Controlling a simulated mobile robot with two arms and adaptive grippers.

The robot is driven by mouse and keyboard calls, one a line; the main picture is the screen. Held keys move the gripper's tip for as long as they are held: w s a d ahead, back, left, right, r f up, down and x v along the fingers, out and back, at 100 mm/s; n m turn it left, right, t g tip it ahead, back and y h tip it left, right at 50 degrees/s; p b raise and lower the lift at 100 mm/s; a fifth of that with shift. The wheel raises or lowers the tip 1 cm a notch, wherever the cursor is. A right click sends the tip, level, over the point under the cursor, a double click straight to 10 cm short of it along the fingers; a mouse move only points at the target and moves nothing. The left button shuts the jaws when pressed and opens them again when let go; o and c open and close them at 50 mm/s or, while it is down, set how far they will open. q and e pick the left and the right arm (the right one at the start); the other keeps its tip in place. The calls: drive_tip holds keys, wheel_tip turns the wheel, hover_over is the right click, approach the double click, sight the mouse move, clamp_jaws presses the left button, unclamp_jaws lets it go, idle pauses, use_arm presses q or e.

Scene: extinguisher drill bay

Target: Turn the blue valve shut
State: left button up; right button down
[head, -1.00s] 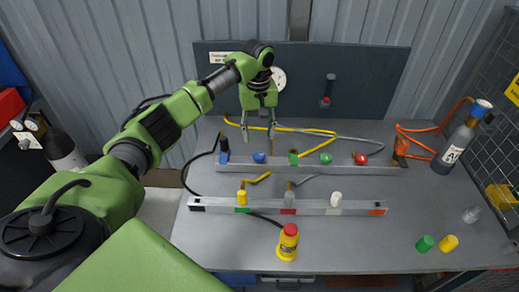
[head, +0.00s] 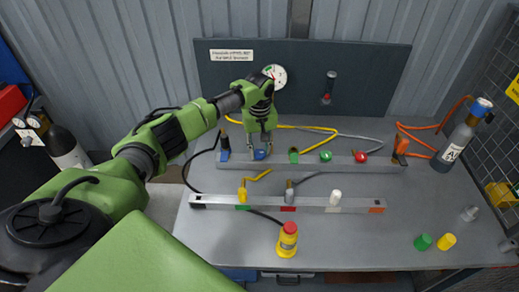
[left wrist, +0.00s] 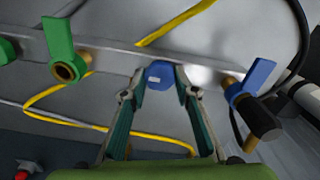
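A round blue valve knob (head: 260,155) sits on the rear rail, second from the left. In the left wrist view the blue knob (left wrist: 159,75) shows between my left fingertips. My left gripper (head: 261,148) points down over it, one finger on each side; the gripper (left wrist: 160,88) looks open, with narrow gaps beside the knob. I cannot tell whether either finger touches it. A blue lever valve (head: 224,143) stands at the rail's left end, and its blue lever (left wrist: 259,75) shows right of the gripper in the wrist view. My right gripper is not in view.
The rear rail (head: 310,163) also carries green and red knobs and an orange valve (head: 400,147). A front rail (head: 302,203) holds yellow, grey and white valves. A gauge panel (head: 370,80) stands behind.

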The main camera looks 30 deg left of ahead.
use_arm(q)
drive_tip(key=shift+c, duration=0.3)
drive_tip(key=m+p, duration=0.2)
drive_tip(key=m, duration=0.1)
drive_tip(key=shift+r, duration=0.1)
drive_tip(key=m+p, duration=0.1)
drive_tip(key=m, duration=0.1)
drive_tip(key=shift+m, duration=0.4)
drive_tip(key=m, duration=0.2)
drive_tip(key=shift+m+p, duration=0.3)
drive_tip(key=m, duration=0.9)
drive_tip(key=shift+p, duration=0.3)
drive_tip(key=shift+w+m, duration=0.1)
drive_tip(key=shift+m, duration=0.2)
drive_tip(key=o, duration=1.1)
